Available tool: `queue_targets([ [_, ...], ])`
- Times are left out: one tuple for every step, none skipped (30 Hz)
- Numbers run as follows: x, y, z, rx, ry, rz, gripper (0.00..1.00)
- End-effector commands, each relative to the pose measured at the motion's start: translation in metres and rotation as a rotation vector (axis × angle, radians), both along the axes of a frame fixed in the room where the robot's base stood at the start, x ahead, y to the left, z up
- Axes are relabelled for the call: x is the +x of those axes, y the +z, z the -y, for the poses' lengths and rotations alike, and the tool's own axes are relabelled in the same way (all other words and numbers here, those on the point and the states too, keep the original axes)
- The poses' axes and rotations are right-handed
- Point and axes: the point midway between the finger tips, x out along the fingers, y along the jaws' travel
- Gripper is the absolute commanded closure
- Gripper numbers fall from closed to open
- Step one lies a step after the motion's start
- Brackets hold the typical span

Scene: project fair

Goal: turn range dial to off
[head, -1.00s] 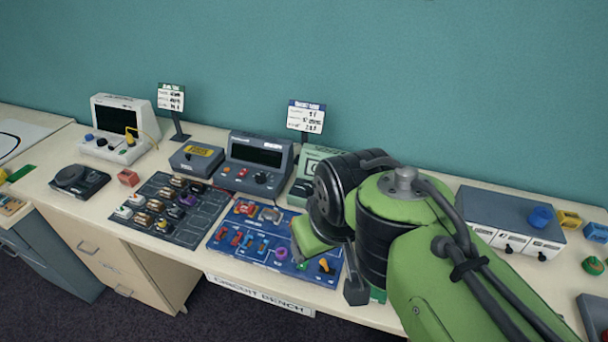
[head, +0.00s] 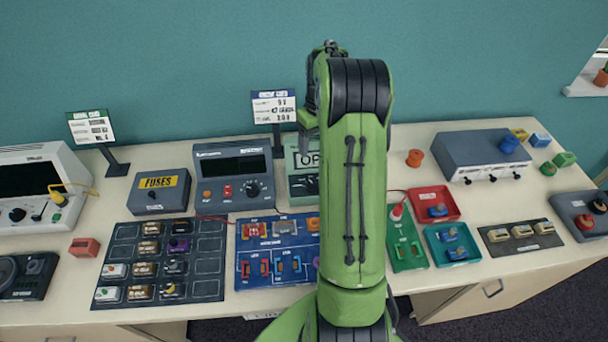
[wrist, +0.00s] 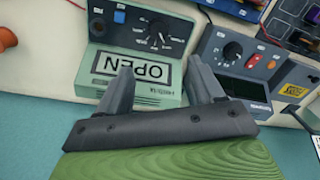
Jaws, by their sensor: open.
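The range dial (wrist: 157,38) is a dark knob on the black panel of a pale green meter (wrist: 172,92), shown upside down in the wrist view. The meter's display reads OPEN. In the head view the meter (head: 301,188) is partly hidden behind my arm, and I cannot read the dial's setting. My gripper (wrist: 158,68) is open and empty. Its two grey fingers are spread over the meter, on the display side of the dial, and do not appear to touch the knob. In the head view my arm hides most of the gripper.
A dark power supply (head: 218,194) with its own knob stands beside the meter, then a fuses box (head: 158,204). A sign (head: 273,106) stands behind. A blue circuit board (head: 244,272) lies in front. A grey box (head: 455,165) and red tray (head: 455,193) are at right.

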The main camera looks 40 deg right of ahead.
Motion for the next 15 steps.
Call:
queue_targets([
  [-0.001, -0.012, -0.001, 0.004, -0.001, -0.005, 0.33],
  [-0.001, -0.018, -0.002, 0.004, -0.001, -0.005, 0.33],
  [-0.001, -0.028, -0.003, 0.004, -0.001, -0.005, 0.33],
  [-0.001, -0.036, -0.003, 0.005, -0.002, -0.007, 0.33],
  [-0.001, -0.044, -0.004, 0.004, -0.002, -0.007, 0.33],
  [-0.001, -0.054, -0.004, 0.004, -0.002, -0.007, 0.33],
  [-0.001, -0.062, -0.005, 0.004, -0.001, -0.006, 0.33],
  [-0.001, -0.069, -0.005, 0.004, -0.001, -0.006, 0.33],
  [-0.001, -0.08, -0.006, 0.005, -0.001, -0.006, 0.33],
  [-0.001, -0.087, -0.006, 0.004, -0.001, -0.005, 0.33],
  [-0.001, -0.094, -0.007, 0.004, -0.001, -0.006, 0.33],
  [-0.001, -0.104, -0.007, 0.004, -0.001, -0.005, 0.33],
  [-0.001, -0.111, -0.007, 0.004, -0.001, -0.005, 0.33],
  [-0.001, -0.117, -0.008, 0.004, -0.001, -0.005, 0.33],
  [-0.001, -0.125, -0.008, 0.004, 0.0, -0.004, 0.33],
])
